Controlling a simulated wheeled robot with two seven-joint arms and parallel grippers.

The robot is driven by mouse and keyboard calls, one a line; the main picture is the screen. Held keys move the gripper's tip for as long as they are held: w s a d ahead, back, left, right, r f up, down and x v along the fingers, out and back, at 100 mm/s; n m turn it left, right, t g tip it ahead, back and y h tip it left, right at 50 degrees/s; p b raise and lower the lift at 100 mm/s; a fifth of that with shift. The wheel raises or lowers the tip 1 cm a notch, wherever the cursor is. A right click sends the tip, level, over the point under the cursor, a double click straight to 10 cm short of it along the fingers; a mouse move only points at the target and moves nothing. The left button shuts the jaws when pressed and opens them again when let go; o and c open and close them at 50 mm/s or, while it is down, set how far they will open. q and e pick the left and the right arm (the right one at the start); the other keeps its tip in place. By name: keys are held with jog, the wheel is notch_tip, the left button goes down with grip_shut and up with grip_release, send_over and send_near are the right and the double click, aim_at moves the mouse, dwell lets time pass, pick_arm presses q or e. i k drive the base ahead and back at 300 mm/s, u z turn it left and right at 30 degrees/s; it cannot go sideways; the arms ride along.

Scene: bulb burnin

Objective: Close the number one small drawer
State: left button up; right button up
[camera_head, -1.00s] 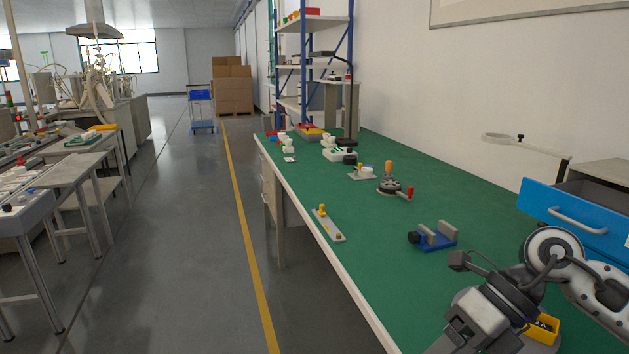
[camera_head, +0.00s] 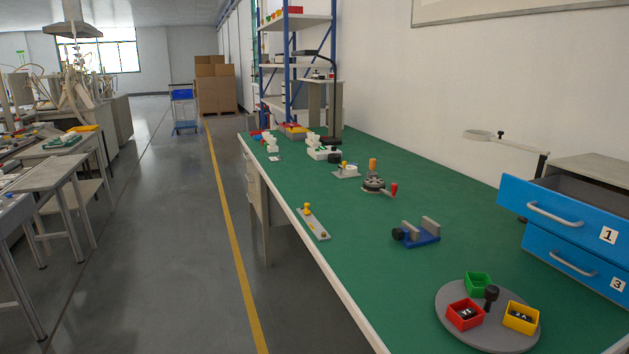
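The number one small drawer (camera_head: 567,215) is the upper blue drawer at the right edge, with a white label "1" and a light bar handle (camera_head: 554,215). It is pulled out, with its dark inside showing at the top. It belongs to a grey-topped cabinet (camera_head: 597,172) on the green bench, cut off by the picture's right edge. Below it a blue drawer labelled "3" (camera_head: 577,262) sits further back and looks shut. Neither of my grippers is in view.
A round grey tray (camera_head: 447,318) with green, red and yellow bins stands on the green bench (camera_head: 375,270) before the drawers. A blue vise (camera_head: 420,235), a rotary fixture (camera_head: 374,183) and a magnifier arm (camera_head: 505,141) are further back. Floor left of the bench is clear.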

aim_at(596, 218)
jog(key=u, duration=1.6)
jog(key=i, duration=0.55)
jog(key=z, duration=3.25)
jog(key=i, duration=0.5)
jog(key=z, duration=0.05)
